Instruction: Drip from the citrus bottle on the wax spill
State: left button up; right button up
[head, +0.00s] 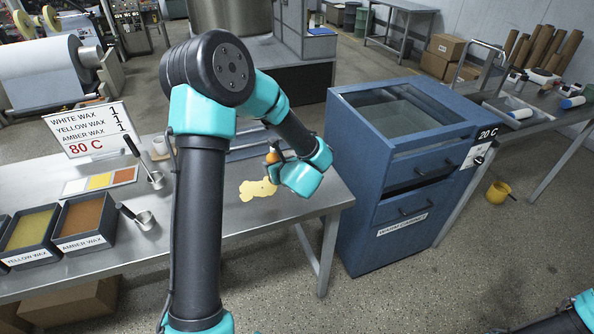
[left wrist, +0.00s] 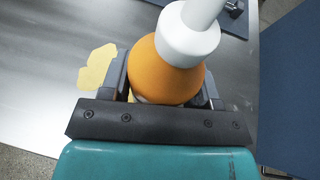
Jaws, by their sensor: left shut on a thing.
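The citrus bottle (left wrist: 168,70), orange with a white cap and nozzle, is between the fingers of my left gripper (left wrist: 165,90) in the left wrist view. The gripper is shut on it. In the head view a small orange part of the bottle (head: 272,157) shows beside the gripper, mostly hidden by the wrist. The wax spill (head: 258,189) is a pale yellow irregular patch on the steel table, just left of the gripper. In the left wrist view the spill (left wrist: 97,68) lies left of the bottle and partly behind the gripper. My right gripper is out of view.
The steel table (head: 230,218) holds yellow wax (head: 30,232) and amber wax (head: 84,222) trays, ladles (head: 146,220), a colour strip (head: 100,181) and a sign (head: 88,130) at left. A blue warm cabinet (head: 400,165) stands right of the table.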

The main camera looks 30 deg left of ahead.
pick_arm(q)
jog(key=s+a+n+g+y, duration=0.1)
jog(key=s+a+n+g, duration=0.1)
jog(key=a, duration=0.4)
jog(key=shift+s, duration=0.55)
jog(key=shift+s+r+g, duration=0.1)
jog(key=shift+g, duration=0.2)
